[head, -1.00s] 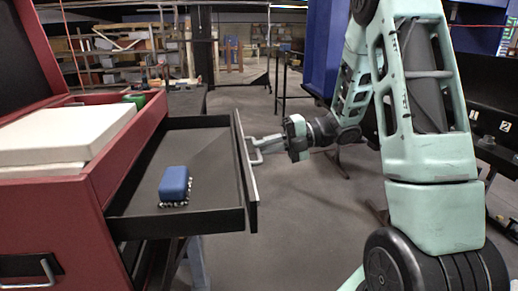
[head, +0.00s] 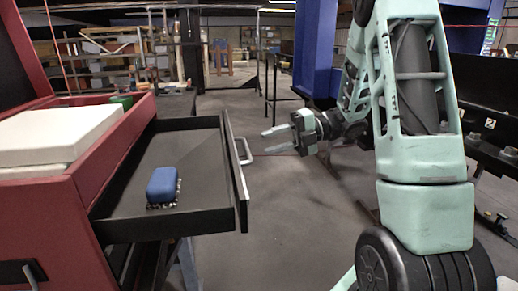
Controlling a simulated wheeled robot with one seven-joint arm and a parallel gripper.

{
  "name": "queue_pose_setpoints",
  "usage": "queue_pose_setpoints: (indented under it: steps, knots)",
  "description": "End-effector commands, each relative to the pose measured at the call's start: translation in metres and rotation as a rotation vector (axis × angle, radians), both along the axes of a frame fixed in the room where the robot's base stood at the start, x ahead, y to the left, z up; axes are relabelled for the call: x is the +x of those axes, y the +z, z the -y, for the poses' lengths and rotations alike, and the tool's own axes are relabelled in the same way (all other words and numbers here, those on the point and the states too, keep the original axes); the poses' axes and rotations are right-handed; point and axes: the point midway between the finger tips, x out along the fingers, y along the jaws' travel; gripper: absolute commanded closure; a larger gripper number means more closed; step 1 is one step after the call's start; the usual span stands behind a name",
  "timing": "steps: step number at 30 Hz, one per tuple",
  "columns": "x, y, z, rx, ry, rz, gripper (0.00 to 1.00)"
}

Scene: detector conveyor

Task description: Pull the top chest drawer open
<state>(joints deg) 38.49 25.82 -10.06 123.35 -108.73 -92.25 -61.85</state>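The top drawer (head: 140,228) of the red chest (head: 50,225) stands pulled well out to the right. Its silver bar handle (head: 246,152) is on the outer front face. A blue brush-like block (head: 163,185) with a dark bristled underside lies on the drawer's dark floor. My gripper (head: 271,142) is to the right of the handle, apart from it. Its two fingers are spread, with nothing between them, and point left towards the handle.
White boxes (head: 60,130) and a green item (head: 122,101) sit in the chest's open top. A lower handle (head: 34,271) shows at the bottom left. Shelving stands at the back. Open floor (head: 270,220) lies between the drawer and my arm.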

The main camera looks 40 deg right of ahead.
Motion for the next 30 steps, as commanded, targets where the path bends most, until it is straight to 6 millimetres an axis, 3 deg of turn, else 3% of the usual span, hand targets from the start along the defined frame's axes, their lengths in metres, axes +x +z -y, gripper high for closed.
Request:
queue_pose_setpoints:
  steps: [9,15,21,30]
  knots:
    - [-0.037,0.012,0.066,-0.003,-0.004,-0.001,0.68]
    - [-0.053,0.021,0.093,-0.001,-0.002,0.000,0.68]
    - [-0.061,0.025,0.105,0.000,0.000,-0.001,0.68]
    - [-0.061,0.025,0.106,0.000,0.000,-0.001,0.68]
